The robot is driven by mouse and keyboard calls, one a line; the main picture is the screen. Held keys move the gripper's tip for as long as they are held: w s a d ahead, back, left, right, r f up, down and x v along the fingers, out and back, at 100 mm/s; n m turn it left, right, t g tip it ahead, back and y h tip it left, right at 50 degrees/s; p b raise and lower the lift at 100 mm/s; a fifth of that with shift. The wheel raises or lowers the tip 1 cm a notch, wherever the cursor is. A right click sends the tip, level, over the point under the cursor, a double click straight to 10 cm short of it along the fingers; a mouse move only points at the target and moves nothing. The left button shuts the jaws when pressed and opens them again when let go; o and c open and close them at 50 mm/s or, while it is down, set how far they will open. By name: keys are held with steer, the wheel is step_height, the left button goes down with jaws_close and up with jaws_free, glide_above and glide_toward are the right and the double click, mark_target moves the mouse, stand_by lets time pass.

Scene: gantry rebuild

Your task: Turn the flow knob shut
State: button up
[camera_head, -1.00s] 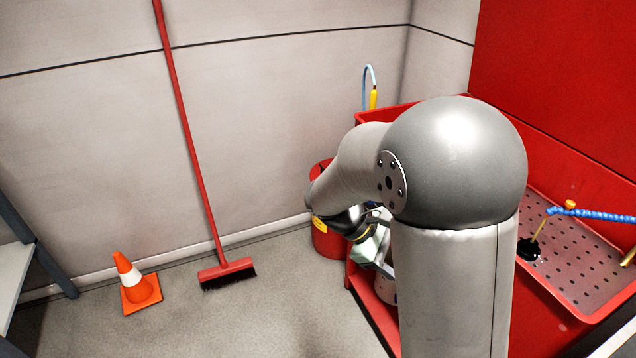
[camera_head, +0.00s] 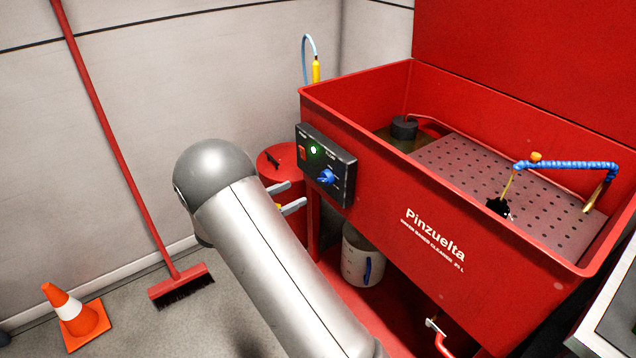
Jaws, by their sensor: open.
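The flow knob (camera_head: 327,177) is a blue knob on the black control panel (camera_head: 341,164), which is fixed to the front left of the red parts washer. A green light (camera_head: 313,150) glows on the panel above and left of the knob, and a red switch (camera_head: 302,153) sits at its left. My gripper (camera_head: 295,196) shows two grey fingers, apart and empty, pointing right. In the picture they lie left of and a little below the knob, clear of it. My arm hides the rest of the gripper.
The red washer basin (camera_head: 440,190) fills the right side. A red bin (camera_head: 272,165) stands behind my gripper. A white jug (camera_head: 357,262) sits under the basin. A broom (camera_head: 180,285) and a cone (camera_head: 75,318) stand at left.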

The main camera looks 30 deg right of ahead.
mark_target(325, 178)
steer(key=w+d, duration=0.1)
steer(key=d, duration=0.8)
steer(key=shift+w+d, duration=0.25)
steer(key=shift+w, duration=0.15)
steer(key=c, duration=1)
